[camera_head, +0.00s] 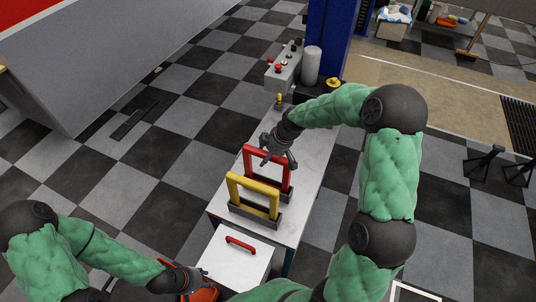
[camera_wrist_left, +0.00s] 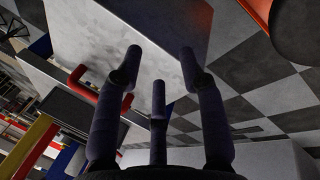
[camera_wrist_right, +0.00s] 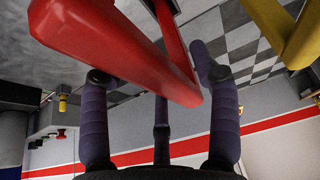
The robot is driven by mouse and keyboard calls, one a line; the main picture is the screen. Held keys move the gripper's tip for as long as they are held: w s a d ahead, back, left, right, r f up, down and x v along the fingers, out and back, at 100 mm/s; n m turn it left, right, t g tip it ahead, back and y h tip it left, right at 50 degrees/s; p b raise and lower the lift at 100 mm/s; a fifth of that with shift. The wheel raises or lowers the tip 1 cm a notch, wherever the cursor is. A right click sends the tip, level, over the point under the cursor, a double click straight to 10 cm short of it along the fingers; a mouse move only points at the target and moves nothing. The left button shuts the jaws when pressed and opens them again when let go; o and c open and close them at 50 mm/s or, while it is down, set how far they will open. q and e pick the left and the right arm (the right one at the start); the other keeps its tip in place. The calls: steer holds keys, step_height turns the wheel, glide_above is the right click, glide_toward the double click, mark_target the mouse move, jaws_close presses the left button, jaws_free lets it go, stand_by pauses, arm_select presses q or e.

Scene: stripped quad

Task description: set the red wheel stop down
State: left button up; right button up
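The red wheel stop (camera_head: 249,160), an upright red frame, stands on the white table top behind a similar yellow frame. My right gripper (camera_head: 279,154) is at the top right of the red frame, with its fingers spread. In the right wrist view the red bar (camera_wrist_right: 125,50) crosses close in front of the fingers and hides the left fingertip. I cannot tell whether the fingers touch it. My left gripper (camera_head: 201,273) is low at the front, left of the white box, with fingertips apart and nothing between them in the left wrist view (camera_wrist_left: 161,60).
The yellow frame (camera_head: 235,187) stands just in front of the red one. A white box (camera_head: 228,266) with a red handle (camera_head: 240,243) is at the near end. A grey control box (camera_head: 285,72) with buttons and a cylinder (camera_head: 311,66) is at the far end. The table's (camera_head: 312,165) right side is clear.

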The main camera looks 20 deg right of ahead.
steer(key=shift+r, duration=0.15)
steer(key=shift+d+r, duration=0.15)
steer(key=shift+r, duration=0.2)
steer(key=v, duration=1.1)
steer(key=shift+s, duration=0.15)
steer(key=shift+r, duration=0.1)
steer(key=shift+s, duration=0.1)
